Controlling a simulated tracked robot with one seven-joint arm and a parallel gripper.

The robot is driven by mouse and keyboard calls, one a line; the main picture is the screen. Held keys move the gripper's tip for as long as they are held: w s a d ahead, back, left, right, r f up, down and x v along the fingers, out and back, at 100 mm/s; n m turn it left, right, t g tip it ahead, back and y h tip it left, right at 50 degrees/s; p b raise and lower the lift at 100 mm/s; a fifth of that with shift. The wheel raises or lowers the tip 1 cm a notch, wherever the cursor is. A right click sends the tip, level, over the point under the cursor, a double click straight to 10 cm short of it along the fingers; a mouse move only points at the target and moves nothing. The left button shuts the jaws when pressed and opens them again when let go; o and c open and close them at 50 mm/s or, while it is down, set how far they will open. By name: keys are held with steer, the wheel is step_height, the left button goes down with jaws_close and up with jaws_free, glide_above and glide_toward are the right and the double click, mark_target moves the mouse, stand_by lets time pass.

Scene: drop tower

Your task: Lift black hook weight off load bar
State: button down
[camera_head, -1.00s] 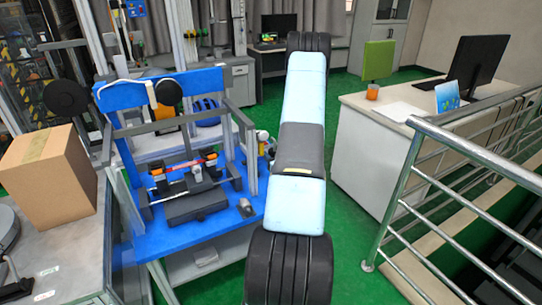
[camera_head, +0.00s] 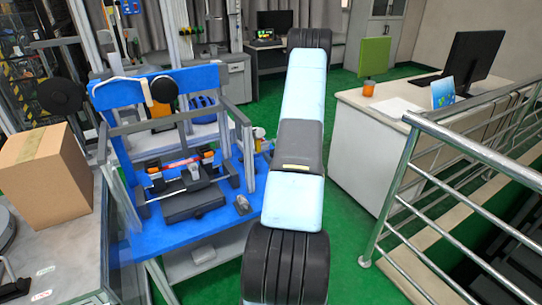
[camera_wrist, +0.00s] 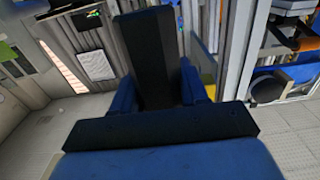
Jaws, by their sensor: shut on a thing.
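In the wrist view my gripper (camera_wrist: 160,92) has its two blue fingers closed on either side of a dark, flat-sided black piece (camera_wrist: 148,45), which I take to be the black hook weight. It stands up between the fingers and leans slightly. Its hook and any contact with a load bar are hidden. In the head view I cannot make out my gripper or the held piece. A bar with a red-orange middle (camera_head: 183,162) lies across the blue test rig at the left; I cannot tell whether it is the load bar.
The blue rig (camera_head: 160,236) has grey posts and a round black disc (camera_head: 164,90) at its top. A cardboard box (camera_head: 45,175) stands left of it. A metal railing (camera_head: 400,180) and a white desk (camera_head: 345,140) are at the right. Green floor lies between.

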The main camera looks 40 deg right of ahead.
steer(key=shift+v, duration=1.7)
steer(key=shift+r, duration=0.1)
steer(key=shift+s+a+r, duration=0.1)
steer(key=shift+s+r, duration=0.25)
steer(key=shift+r, duration=0.45)
steer(key=shift+s+a+r, duration=0.1)
steer(key=shift+s+r, duration=0.2)
steer(key=shift+r, duration=0.5)
steer(key=shift+s+a+r, duration=0.1)
steer(key=shift+s+r, duration=0.25)
steer(key=shift+r, duration=0.45)
